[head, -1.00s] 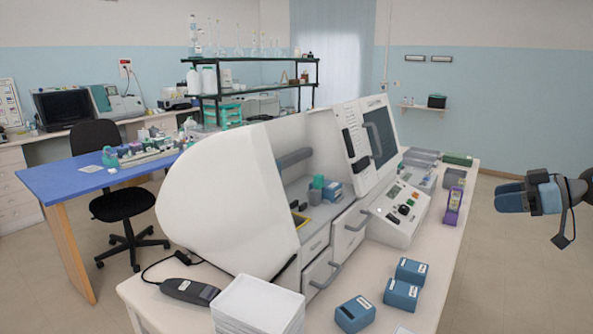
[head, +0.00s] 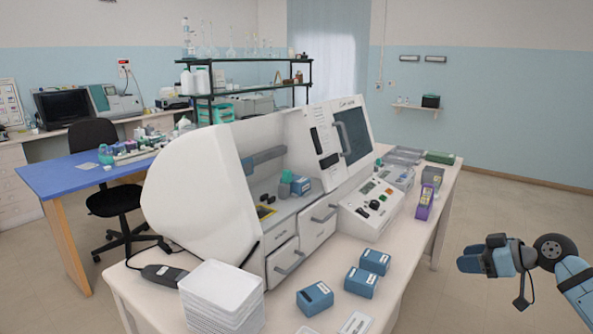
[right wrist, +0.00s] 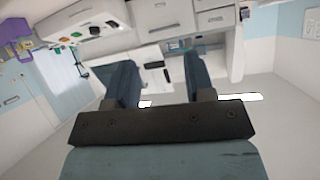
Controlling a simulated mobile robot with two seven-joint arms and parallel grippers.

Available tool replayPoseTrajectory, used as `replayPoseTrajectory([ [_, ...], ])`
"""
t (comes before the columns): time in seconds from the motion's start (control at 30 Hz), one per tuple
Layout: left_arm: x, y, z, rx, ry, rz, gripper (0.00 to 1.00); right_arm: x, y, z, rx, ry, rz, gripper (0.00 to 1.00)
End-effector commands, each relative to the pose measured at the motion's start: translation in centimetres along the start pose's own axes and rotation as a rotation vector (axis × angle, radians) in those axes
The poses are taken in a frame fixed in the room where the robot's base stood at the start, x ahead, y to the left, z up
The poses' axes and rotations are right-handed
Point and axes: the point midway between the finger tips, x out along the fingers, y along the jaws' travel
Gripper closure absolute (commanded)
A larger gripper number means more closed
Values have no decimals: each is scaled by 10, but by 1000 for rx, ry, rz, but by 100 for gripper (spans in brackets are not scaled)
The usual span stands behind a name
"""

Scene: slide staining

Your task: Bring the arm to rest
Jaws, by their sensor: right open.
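My right gripper (head: 470,262) is at the right side of the head view, out over the floor and clear of the bench's right edge. In the right wrist view its two fingers (right wrist: 160,82) stand apart with nothing between them. The white staining machine (head: 210,180) on the bench lies beyond the fingers in that view, with its drawers and control panel showing. My left gripper is not in the head view.
The white bench (head: 400,275) holds several blue boxes (head: 315,298), a stack of white trays (head: 222,300), a black handset (head: 163,275) and a purple box (head: 425,203). A blue table (head: 75,176) and black chair (head: 95,150) stand at left. Floor around my right arm is clear.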

Motion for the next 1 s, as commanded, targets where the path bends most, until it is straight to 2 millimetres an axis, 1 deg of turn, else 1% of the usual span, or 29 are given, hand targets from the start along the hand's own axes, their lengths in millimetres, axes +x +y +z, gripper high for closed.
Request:
replayPoseTrajectory([
  [0.03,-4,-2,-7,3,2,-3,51,18,-14,25,28,-22,15,51],
  [0.07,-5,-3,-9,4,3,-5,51,29,-21,40,42,-33,30,51],
  [0.1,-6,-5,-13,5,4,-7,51,42,-33,61,61,-48,53,51],
  [0.17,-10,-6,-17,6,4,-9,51,61,-55,95,89,-68,90,51],
  [0.2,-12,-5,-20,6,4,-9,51,72,-72,117,106,-79,116,51],
  [0.23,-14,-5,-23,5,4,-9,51,79,-85,134,119,-85,135,51],
  [0.27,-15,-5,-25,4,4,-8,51,85,-99,149,129,-91,155,51],
  [0.3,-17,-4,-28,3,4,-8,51,91,-118,168,143,-97,180,51],
  [0.37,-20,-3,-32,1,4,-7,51,97,-148,195,161,-101,217,51],
  [0.4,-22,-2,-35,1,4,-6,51,99,-169,212,172,-103,240,51],
  [0.47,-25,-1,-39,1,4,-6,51,99,-201,234,185,-102,274,51],
  [0.5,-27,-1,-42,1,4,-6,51,97,-222,246,194,-99,297,51],
  [0.57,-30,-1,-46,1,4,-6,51,92,-255,262,205,-94,329,51],
  [0.6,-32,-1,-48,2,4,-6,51,88,-275,270,210,-88,349,51],
  [0.7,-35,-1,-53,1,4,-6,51,76,-318,284,218,-76,391,51],
  [0.73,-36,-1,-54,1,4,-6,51,72,-328,287,219,-73,402,51],
  [0.8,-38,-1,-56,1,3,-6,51,65,-348,291,219,-65,421,51],
  [0.87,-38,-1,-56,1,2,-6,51,60,-359,293,217,-60,433,51],
  [0.93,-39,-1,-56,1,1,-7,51,57,-367,294,217,-57,441,51],
  [1.0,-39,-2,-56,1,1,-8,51,56,-371,295,215,-54,445,51],
])
